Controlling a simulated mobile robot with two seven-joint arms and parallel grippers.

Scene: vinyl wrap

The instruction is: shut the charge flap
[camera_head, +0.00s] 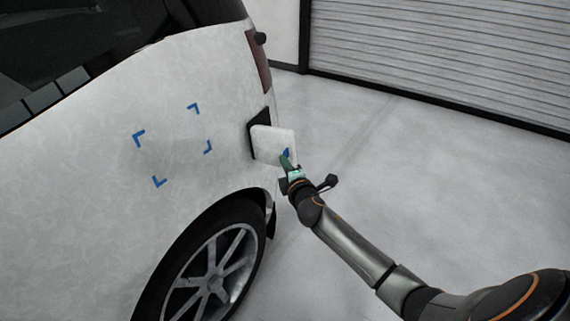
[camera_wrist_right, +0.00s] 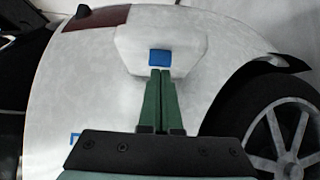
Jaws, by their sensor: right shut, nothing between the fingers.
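The charge flap (camera_head: 270,142) is a pale panel standing open from the side of the white car, with the dark charge opening (camera_head: 258,122) showing behind its edge. A blue mark sits near the flap's outer edge. In the right wrist view the flap (camera_wrist_right: 135,45) faces the camera, with the blue mark (camera_wrist_right: 159,58) just beyond my fingertips. My right gripper (camera_head: 287,160) is shut and empty, its green fingers at the flap's outer edge beside the blue mark. The fingers (camera_wrist_right: 160,72) also show together in the wrist view. Whether they touch the flap I cannot tell. My left gripper is not in view.
The car body (camera_head: 90,140) fills the left side, with several blue corner marks on its panel. A rear wheel (camera_head: 215,265) is below the flap. A grey roller door (camera_head: 450,50) stands at the back. The floor (camera_head: 400,150) to the right is clear.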

